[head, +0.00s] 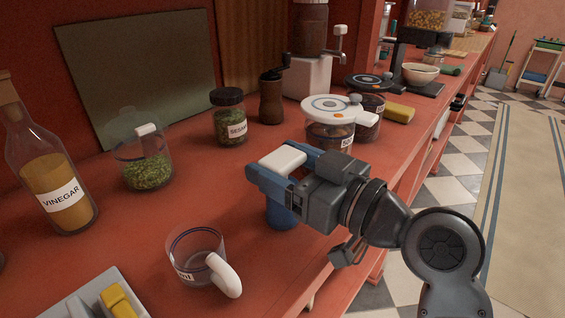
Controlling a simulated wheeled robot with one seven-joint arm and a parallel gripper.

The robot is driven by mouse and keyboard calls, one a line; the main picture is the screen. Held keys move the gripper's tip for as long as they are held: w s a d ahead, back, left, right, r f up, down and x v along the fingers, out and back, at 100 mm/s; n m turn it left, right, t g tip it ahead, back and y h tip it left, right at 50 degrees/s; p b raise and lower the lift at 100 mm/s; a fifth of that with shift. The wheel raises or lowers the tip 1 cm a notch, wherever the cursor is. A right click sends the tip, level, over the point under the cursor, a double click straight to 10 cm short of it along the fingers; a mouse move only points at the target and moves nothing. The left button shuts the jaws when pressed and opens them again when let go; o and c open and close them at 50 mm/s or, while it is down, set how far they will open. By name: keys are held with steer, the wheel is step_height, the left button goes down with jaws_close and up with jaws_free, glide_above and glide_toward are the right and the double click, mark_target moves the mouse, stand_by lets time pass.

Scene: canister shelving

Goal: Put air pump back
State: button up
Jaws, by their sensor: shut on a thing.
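My gripper (284,172) is at the middle of the picture, above the red counter, with its blue fingers shut around the air pump. The air pump shows a white top (283,159) between the fingers and a blue lower part (279,216) beneath them. The gripper hides the middle of the pump. I cannot tell whether its bottom touches the counter.
An open glass cup (185,249) with a white handle stands in front, left of the gripper. A canister with a white lid (330,108) stands close behind. A sesame jar (229,118), green-filled jar (143,170) and vinegar bottle (55,180) stand farther left.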

steer(key=o, duration=1.6)
steer(key=shift+o, duration=0.2)
steer(key=shift+r, duration=0.1)
steer(key=b+v, duration=0.1)
steer(key=v, duration=1.1)
